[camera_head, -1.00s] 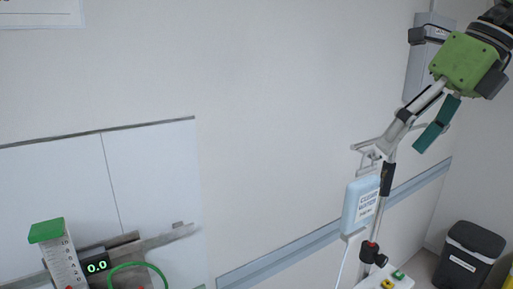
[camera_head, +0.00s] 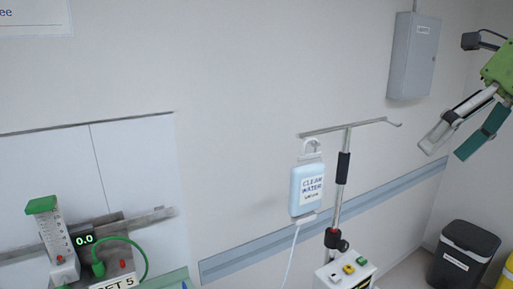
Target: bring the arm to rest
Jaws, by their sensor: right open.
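My right gripper (camera_head: 447,149) is at the upper right, its green body partly cut off by the picture's edge. Its two fingers, one pale grey and one teal, point down to the left and are spread with nothing between them. The bag hangs from the left side of the crossbar of a metal stand (camera_head: 339,203). My left gripper is not in view.
A grey wall box (camera_head: 414,56) is left of my right gripper. Below are a black bin (camera_head: 463,254) and a white unit (camera_head: 343,277) with coloured buttons at the stand. At lower left are a flow meter (camera_head: 52,238), a 0.0 display (camera_head: 83,240) and a green hose (camera_head: 133,243).

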